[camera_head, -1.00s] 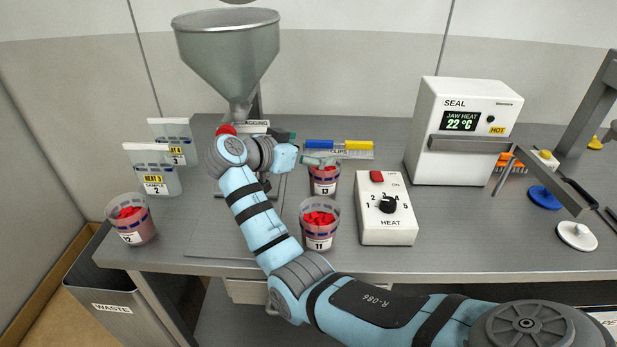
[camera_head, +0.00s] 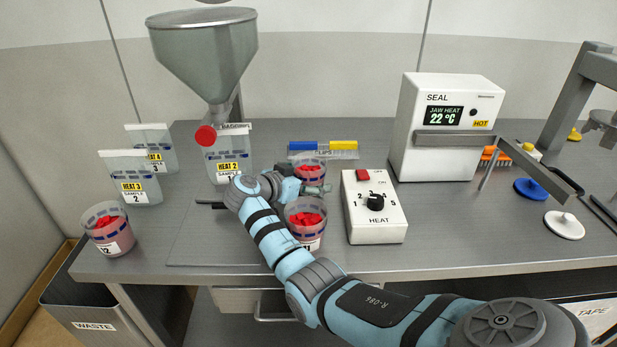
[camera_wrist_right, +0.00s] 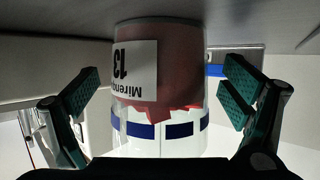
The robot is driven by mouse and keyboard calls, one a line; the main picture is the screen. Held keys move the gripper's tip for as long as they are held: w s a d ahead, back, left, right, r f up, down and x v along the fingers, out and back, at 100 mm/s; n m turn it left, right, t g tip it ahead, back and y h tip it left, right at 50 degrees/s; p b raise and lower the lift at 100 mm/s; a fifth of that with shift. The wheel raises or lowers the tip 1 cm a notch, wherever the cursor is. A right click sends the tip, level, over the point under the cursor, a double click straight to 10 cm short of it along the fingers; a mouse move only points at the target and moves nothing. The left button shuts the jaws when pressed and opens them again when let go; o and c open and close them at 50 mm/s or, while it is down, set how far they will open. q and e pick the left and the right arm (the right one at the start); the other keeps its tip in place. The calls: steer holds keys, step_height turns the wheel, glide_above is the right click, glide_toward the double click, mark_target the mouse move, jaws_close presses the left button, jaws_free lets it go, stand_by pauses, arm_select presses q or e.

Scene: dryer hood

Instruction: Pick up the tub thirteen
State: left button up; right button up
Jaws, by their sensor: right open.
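Tub thirteen (camera_head: 311,168), a clear tub of red pieces, stands on the bench behind another red-filled tub (camera_head: 306,212). In the right wrist view tub thirteen (camera_wrist_right: 160,70) appears upside down, with its white "13" label toward the camera. My right gripper (camera_wrist_right: 158,95) is open, with one finger on each side of the tub and a gap visible on both sides. In the head view my right gripper (camera_head: 316,188) is at the tub's front and hides its lower part. My left gripper is not in view.
A hopper (camera_head: 205,55) stands over a "HEAT 2" bag (camera_head: 228,168). Tub 12 (camera_head: 108,230) is at the far left. A sealer (camera_head: 447,125) stands at the right.

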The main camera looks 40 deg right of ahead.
steer(key=shift+w+d+f, duration=0.1)
steer(key=shift+d+f, duration=0.05)
steer(key=shift+d, duration=0.25)
steer(key=shift+a, duration=0.1)
steer(key=c, duration=1.5)
steer(key=shift+r, duration=0.2)
